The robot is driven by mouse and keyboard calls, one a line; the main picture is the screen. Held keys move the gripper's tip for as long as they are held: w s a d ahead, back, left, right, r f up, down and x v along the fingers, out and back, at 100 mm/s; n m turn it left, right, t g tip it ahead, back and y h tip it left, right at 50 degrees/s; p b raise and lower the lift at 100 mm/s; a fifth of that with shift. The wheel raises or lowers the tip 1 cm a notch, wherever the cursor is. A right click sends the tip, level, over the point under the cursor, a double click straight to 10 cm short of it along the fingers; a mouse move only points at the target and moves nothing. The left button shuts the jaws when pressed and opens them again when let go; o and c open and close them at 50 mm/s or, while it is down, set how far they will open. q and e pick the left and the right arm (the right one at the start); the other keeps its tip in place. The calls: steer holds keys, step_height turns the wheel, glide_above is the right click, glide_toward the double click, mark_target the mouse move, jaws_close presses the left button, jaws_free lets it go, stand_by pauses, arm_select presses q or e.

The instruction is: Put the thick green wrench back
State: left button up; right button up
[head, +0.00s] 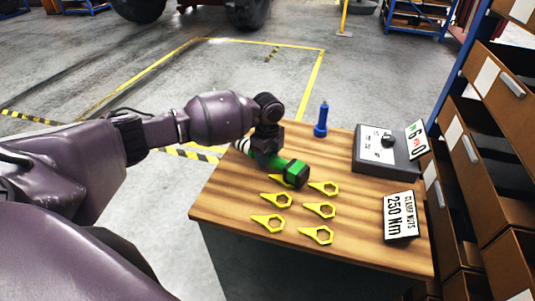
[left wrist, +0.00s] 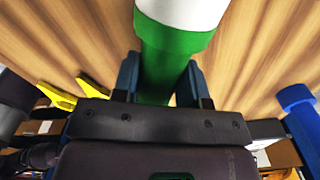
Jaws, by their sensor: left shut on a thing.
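The thick green wrench (head: 297,172) has a black-and-green head at its right end and a white banded end at its left. It lies across the far left part of the wooden table (head: 225,195). My left gripper (head: 266,158) is shut on its green shaft. In the left wrist view the green shaft (left wrist: 166,60) runs between the two fingers (left wrist: 160,85), with its white part at the top. I cannot tell whether the wrench touches the table. My right gripper is not in view.
Several yellow pointers (head: 268,223) lie in front of the wrench. A blue tool (head: 321,122) stands upright at the far edge. A grey box with a dial (head: 375,160) and a "CLAMP NUTS 250 Nm" sign (head: 400,215) stand right. Brown drawers (head: 490,150) rise beyond.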

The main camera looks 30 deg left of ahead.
arm_select(q)
steer(key=o, duration=1.2)
steer(key=shift+r, duration=0.25)
steer(key=shift+r+p, duration=0.3)
steer(key=shift+r, duration=5.85)
